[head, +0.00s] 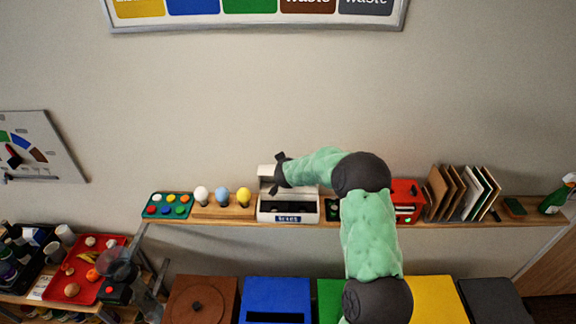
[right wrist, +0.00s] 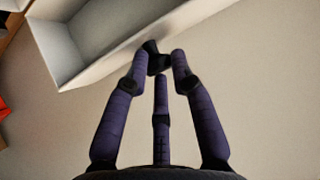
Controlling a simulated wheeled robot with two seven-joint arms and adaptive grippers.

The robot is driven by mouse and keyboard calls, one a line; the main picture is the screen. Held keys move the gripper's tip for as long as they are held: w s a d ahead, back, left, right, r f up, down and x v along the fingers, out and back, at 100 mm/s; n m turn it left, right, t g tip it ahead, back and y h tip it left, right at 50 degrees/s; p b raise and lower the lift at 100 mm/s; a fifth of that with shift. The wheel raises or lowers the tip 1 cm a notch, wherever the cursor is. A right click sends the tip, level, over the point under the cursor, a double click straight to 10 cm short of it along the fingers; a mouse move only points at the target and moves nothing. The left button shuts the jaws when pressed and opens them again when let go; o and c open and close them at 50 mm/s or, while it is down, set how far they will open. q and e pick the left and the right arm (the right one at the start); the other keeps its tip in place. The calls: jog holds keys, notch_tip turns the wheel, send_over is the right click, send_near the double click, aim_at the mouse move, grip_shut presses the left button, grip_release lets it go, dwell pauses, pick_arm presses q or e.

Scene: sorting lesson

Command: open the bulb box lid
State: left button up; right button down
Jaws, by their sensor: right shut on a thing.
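The white bulb box (head: 288,208) stands on the wall shelf, with a blue label on its front and a dark interior showing. Its white lid (head: 266,170) stands raised at the back, partly hidden by my right arm. My right gripper (head: 277,178) is at the lid's left side. In the right wrist view, a hollow white piece (right wrist: 88,62), seemingly the lid, lies beyond the fingers. My right gripper (right wrist: 159,62) is shut there around a small black part at the white piece's edge. My left gripper is not in view.
White, blue and yellow bulbs (head: 222,196) stand left of the box, beside a green tray of coloured discs (head: 167,205). A red box (head: 407,195) and upright boards (head: 460,192) are to the right. Coloured bins (head: 276,296) stand below the shelf.

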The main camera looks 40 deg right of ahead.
jog(key=shift+w+d+r+p, duration=0.2)
jog(key=shift+d+r+p, duration=0.1)
jog(key=shift+d+r, duration=0.25)
jog(key=shift+r+g, duration=0.1)
jog(key=shift+g, duration=0.2)
jog(key=c, duration=1.1)
grip_release()
jog(key=shift+w, duration=0.15)
jog(key=shift+o, duration=0.6)
jog(key=shift+w+d+f, duration=0.3)
jog(key=shift+f, duration=0.2)
jog(key=shift+s+a+f+y, duration=0.1)
jog(key=shift+f+y, duration=0.05)
jog(key=shift+y, duration=0.15)
jog(key=shift+a, duration=0.1)
jog(key=shift+f, duration=0.1)
jog(key=shift+a, duration=0.15)
jog(key=v, duration=1.2)
jog(key=shift+d, duration=0.2)
